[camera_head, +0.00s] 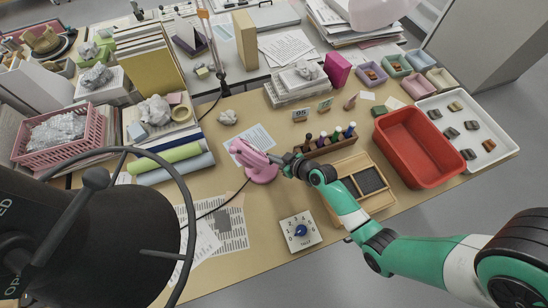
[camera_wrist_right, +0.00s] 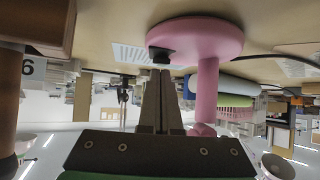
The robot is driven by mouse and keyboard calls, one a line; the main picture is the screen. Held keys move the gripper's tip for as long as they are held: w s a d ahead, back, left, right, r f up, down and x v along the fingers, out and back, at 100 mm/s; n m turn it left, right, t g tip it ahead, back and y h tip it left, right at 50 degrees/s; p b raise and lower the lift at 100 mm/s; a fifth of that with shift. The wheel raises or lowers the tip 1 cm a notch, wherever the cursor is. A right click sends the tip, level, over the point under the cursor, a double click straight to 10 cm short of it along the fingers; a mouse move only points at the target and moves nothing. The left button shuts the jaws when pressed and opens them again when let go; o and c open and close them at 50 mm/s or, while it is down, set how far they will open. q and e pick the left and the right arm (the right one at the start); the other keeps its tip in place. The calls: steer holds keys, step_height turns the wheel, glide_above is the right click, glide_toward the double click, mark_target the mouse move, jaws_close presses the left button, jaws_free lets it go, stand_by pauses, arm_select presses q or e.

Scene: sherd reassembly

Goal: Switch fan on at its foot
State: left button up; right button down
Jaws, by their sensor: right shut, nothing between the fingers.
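The pink fan (camera_head: 262,174) stands on the tan table near the middle, with a round foot and an upright post. In the right wrist view the picture is upside down, and the fan's foot (camera_wrist_right: 205,38) fills the upper middle with the post below it. A small dark switch (camera_wrist_right: 160,54) sits at the foot's edge. My right gripper (camera_head: 283,160) reaches in from the right beside the fan. Its shut, empty fingers (camera_wrist_right: 161,74) point at the switch and are at or very close to it; contact is unclear. My left gripper is not visible.
A wooden tray (camera_head: 345,188), a red bin (camera_head: 418,145) and a white dial box (camera_head: 300,231) lie nearby. A dark cord (camera_head: 222,206) and printed sheets lie in front of the fan.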

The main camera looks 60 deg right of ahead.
steer(key=f+b, duration=0.1)
steer(key=b, duration=0.1)
steer(key=f+t+b, duration=0.1)
steer(key=b, duration=0.1)
steer(key=shift+s, duration=0.25)
steer(key=shift+s+r, duration=0.15)
steer(key=shift+a+r, duration=0.1)
steer(key=shift+r, duration=0.2)
steer(key=shift+r+p, duration=0.8)
